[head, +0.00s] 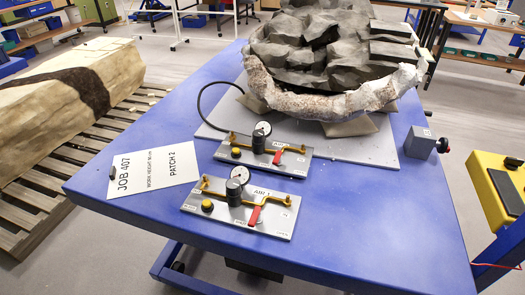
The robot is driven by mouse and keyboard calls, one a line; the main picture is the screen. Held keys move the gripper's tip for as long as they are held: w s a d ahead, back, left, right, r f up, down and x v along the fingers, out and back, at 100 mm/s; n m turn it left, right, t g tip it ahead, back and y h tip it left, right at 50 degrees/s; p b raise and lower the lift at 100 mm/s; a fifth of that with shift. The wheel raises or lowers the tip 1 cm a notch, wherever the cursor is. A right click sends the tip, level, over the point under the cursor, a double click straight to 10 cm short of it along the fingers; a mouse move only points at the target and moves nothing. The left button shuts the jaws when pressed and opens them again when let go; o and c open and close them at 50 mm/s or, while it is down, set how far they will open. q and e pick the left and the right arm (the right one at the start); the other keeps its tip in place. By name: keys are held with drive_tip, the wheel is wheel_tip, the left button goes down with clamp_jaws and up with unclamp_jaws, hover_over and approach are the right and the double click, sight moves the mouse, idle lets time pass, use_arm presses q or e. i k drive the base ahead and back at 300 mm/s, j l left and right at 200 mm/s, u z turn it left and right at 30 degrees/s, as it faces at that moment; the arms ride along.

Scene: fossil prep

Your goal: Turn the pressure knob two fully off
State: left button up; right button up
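Two grey air panels lie on the blue table. The front panel (273,221) reads "AIR 1". The rear panel (293,163) has a label too small to read. The rear panel carries a black upright knob (258,145), a round white gauge (263,128), a brass pipe, a red lever (278,157) and a small yellow-topped button (236,153). The front panel has a matching black knob (233,191), gauge (240,174), red lever (254,215) and yellow-topped button (207,206). The knobs' turn positions and the gauge needles cannot be read. Neither gripper is in view.
A large dark fossil block (300,55) in a pale jacket sits behind the panels on a grey board (378,148). A black hose (204,92) curves behind the rear panel. A job card (153,169) lies left; a grey box (420,142) is right. The table front (350,245) is clear.

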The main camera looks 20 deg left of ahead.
sight(258, 136)
drive_tip(key=i+j, duration=0.1)
drive_tip(key=j, duration=0.3)
drive_tip(key=i+j, duration=0.1)
drive_tip(key=j, duration=0.7)
drive_tip(key=i+u, duration=0.05)
